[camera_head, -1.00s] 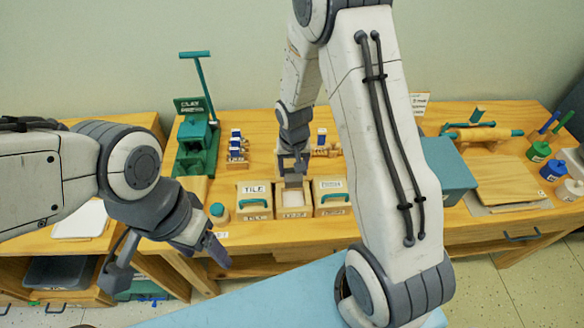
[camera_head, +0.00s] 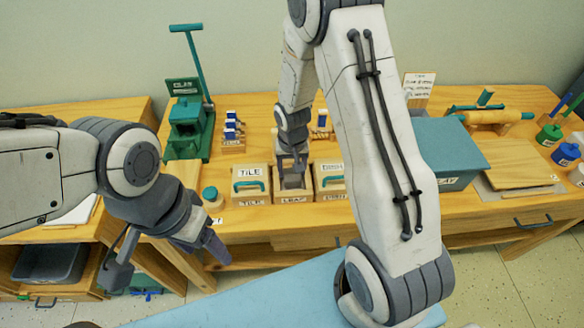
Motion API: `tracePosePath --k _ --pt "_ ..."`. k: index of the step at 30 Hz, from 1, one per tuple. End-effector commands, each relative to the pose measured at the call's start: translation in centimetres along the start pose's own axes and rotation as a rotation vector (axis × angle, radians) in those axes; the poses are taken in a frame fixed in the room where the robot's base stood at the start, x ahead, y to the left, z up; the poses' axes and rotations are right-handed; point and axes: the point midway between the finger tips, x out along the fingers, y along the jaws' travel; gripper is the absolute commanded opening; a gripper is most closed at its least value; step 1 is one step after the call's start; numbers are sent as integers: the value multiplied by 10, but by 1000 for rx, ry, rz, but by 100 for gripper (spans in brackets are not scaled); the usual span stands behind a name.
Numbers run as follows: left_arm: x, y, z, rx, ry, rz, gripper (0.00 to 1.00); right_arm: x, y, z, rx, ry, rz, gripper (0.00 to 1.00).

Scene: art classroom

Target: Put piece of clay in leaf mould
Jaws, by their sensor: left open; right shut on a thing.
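The leaf mould (camera_head: 293,199) is the middle of three wooden boxes on the table, with "LEAF" written on its front and its top open. My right gripper (camera_head: 291,164) is directly over it, pointing down. It is shut on a small grey piece of clay (camera_head: 291,181), which is at the mould's opening. The fingers partly hide the clay, and I cannot tell whether it touches the mould's floor. My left gripper (camera_head: 167,262) is open and empty in front of the table at the lower left.
The tile mould (camera_head: 251,184) and another lidded mould (camera_head: 329,181) flank the leaf mould closely. A green clay press (camera_head: 190,125) stands at the back left. A teal-lidded box (camera_head: 449,150) is right of my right arm. Table space in front of the moulds is clear.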

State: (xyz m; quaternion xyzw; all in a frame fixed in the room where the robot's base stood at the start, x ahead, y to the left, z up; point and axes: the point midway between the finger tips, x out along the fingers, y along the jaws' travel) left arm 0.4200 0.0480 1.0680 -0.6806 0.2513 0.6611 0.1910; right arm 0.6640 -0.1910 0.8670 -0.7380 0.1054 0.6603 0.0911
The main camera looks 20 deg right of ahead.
Motion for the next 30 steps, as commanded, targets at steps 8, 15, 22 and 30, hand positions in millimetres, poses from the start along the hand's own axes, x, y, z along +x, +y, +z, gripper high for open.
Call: tracePosePath --k 8,15,22,30 --pt "0 0 0 0 0 0 70 -1 0 0 0 1 0 0" --pt "0 0 0 0 0 0 70 -1 0 0 0 0 0 99" --pt "0 0 0 0 0 0 70 0 0 0 0 0 0 99" --pt "-11 1 -1 0 0 0 70 -13 0 -2 0 0 0 99"
